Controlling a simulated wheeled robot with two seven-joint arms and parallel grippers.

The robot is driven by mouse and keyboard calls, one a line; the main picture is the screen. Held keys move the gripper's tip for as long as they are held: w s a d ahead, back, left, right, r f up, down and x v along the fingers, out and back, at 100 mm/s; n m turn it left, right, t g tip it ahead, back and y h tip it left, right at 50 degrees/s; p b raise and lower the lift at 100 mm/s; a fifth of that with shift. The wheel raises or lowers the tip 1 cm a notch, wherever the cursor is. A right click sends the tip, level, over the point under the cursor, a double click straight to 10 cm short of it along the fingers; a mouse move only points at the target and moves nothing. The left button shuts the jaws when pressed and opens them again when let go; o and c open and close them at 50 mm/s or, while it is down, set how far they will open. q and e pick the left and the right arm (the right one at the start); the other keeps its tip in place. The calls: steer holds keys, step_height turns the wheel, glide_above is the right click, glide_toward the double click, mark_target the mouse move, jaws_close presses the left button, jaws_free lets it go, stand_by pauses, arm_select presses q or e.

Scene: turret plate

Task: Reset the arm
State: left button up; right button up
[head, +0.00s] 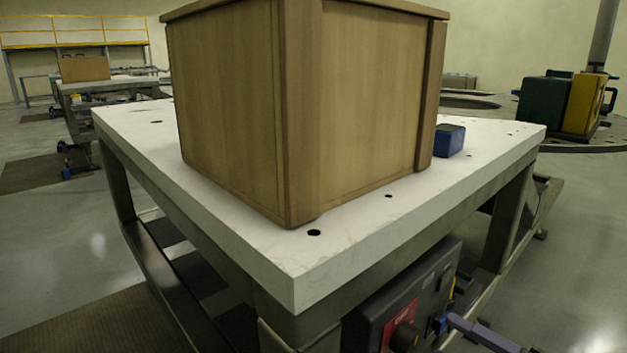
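Neither of my grippers shows in the head view, and I cannot tell how they stand. No arm of mine can be made out for sure. A purple-grey bar (482,336) comes in at the bottom right, close to the control box under the table; I cannot tell what it belongs to.
A large wooden crate (240,110) stands on a white table (300,262) close ahead, with a blue box (449,140) beside it. A dark control box (440,285) with a red plate (400,325) sits under the table. Bare floor (585,235) lies to the right.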

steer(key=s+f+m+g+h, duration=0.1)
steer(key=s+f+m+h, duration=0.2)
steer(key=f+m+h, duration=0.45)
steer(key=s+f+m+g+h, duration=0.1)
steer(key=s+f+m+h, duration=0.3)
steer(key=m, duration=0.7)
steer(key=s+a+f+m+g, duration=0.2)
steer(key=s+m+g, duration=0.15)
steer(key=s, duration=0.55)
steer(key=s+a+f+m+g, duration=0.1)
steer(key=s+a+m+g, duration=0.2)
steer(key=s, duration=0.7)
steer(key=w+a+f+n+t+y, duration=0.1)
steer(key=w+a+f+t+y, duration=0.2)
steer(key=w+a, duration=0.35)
arm_select(q)
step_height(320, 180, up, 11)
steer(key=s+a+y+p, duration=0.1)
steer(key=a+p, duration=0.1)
steer(key=p, duration=1.6)
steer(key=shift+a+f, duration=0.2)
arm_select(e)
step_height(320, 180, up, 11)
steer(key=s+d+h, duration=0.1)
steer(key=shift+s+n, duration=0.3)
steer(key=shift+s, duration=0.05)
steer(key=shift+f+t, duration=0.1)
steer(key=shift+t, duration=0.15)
